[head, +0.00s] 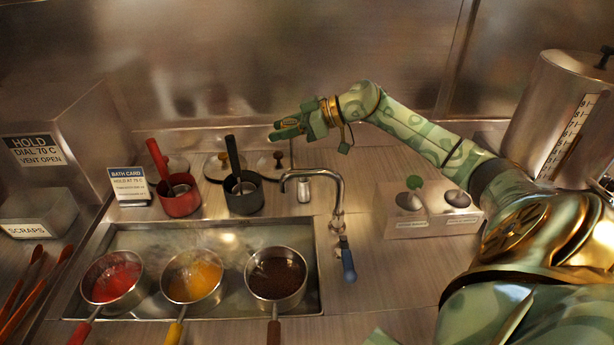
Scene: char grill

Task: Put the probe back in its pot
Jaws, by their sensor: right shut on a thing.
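My right gripper (285,130) is at the back, above and left of the faucet. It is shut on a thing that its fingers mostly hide. A thin dark piece below the fingers looks like part of the probe, but its shape is too small to make out. A small silver pot (303,190) stands upright on the counter behind the faucet, below and a little right of the gripper. The gripper is apart from this pot. I cannot read a label on it. My left gripper is not in view.
The faucet (337,195) arches just in front of the silver pot, with a blue handle (348,262). A red saucepan (180,197) and a dark saucepan (243,198) stand left. Several pans sit in the bath (230,238). A labelled stand (435,223) is right. Round lids (278,165) lie behind.

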